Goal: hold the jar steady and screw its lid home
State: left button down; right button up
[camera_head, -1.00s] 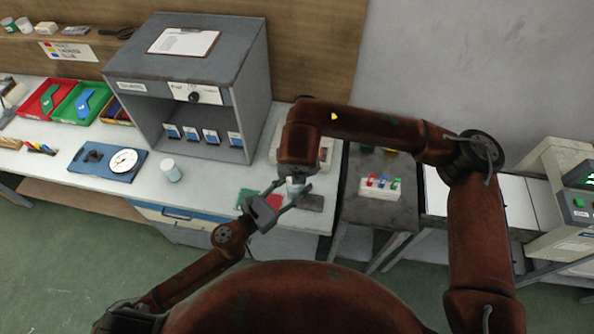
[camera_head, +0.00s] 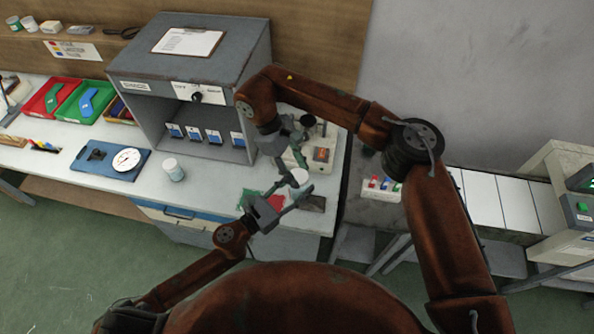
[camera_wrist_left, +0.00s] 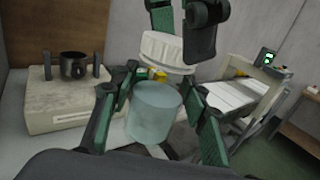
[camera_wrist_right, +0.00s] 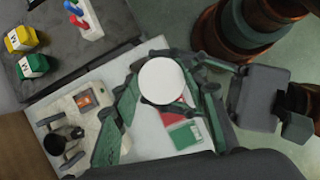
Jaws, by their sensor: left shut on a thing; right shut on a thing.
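The jar (camera_wrist_left: 156,110) is a pale blue, translucent cylinder. My left gripper (camera_head: 285,200) is shut around its sides and holds it above the bench; the fingers stand on both sides of it in the left wrist view. The white lid (camera_wrist_left: 163,50) is just above the jar, looks slightly tilted, and a gap seems to show between them. My right gripper (camera_wrist_right: 160,88) is shut on the lid (camera_wrist_right: 161,79), which shows as a round white disc between its fingers.
A grey cabinet (camera_head: 190,65) stands left of my right arm. A beige device (camera_head: 318,150) with a dark cup (camera_wrist_left: 74,66) is behind the grippers. A white container (camera_head: 173,170) stands on the bench (camera_head: 215,195). Red and green patches (camera_wrist_right: 185,133) lie beneath the grippers.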

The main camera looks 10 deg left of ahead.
jog(key=o, duration=0.7)
jog(key=shift+o, duration=0.2)
jog(key=shift+r, duration=2.25)
jog(key=shift+c, duration=0.4)
